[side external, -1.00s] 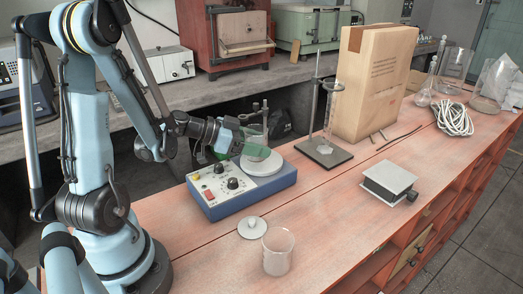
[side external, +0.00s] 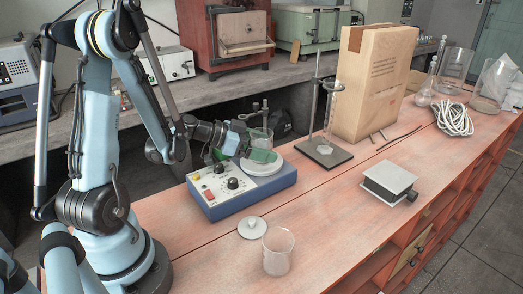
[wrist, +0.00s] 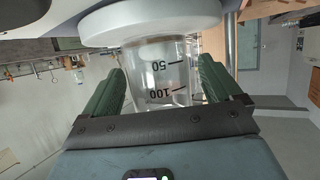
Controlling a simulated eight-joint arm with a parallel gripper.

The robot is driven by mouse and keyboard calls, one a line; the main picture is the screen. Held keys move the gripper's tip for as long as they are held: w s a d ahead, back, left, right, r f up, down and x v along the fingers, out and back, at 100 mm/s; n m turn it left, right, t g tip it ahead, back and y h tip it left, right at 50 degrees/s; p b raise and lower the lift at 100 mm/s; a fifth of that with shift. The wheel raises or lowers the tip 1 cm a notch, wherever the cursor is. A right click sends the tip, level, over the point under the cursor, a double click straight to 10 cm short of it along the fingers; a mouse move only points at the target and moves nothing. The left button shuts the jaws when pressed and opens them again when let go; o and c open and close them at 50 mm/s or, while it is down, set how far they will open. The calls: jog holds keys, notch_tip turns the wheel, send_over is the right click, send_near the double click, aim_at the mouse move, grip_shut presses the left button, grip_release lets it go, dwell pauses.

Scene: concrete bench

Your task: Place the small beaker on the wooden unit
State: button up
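A clear glass beaker (side external: 259,137) stands on the round white plate (side external: 262,164) of a blue stirrer. In the wrist view the beaker (wrist: 158,75) appears upside down, with 50 and 100 marks. My gripper (side external: 250,154) has green fingers on either side of this beaker. In the wrist view the fingers (wrist: 158,88) look open, with narrow gaps to the glass. The wooden unit (side external: 330,215) is the long reddish bench with open shelves in its front. Another clear beaker (side external: 278,252) stands on its near edge.
The blue stirrer box (side external: 240,187) has knobs on its front. A white lid-like disc (side external: 252,228) lies near the front beaker. A retort stand (side external: 323,150), cardboard box (side external: 372,85) and lab jack (side external: 389,183) stand to the right. The bench top between stirrer and jack is clear.

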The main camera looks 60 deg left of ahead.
jog(key=v, duration=0.7)
jog(key=f+v, duration=0.1)
jog(key=v, duration=0.3)
jog(key=shift+s+r, duration=0.1)
jog(key=shift+s, duration=0.45)
jog(key=d+n+g, duration=0.1)
jog(key=d, duration=0.2)
jog(key=w+d+f+n+g+y, duration=0.1)
jog(key=d+g, duration=0.1)
jog(key=d, duration=0.1)
jog(key=w+d+g, duration=0.1)
jog(key=d+g, duration=0.1)
jog(key=d, duration=0.1)
jog(key=shift+d+f+n+y, duration=0.1)
jog(key=shift+f+n+y, duration=0.2)
jog(key=shift+n, duration=0.1)
jog(key=s+d+r+n+y, duration=0.1)
jog(key=d+r+y, duration=0.2)
jog(key=d, duration=0.3)
jog(key=shift+d+r+n+y, duration=0.25)
jog(key=shift+r+n+y, duration=0.05)
jog(key=shift+s, duration=0.1)
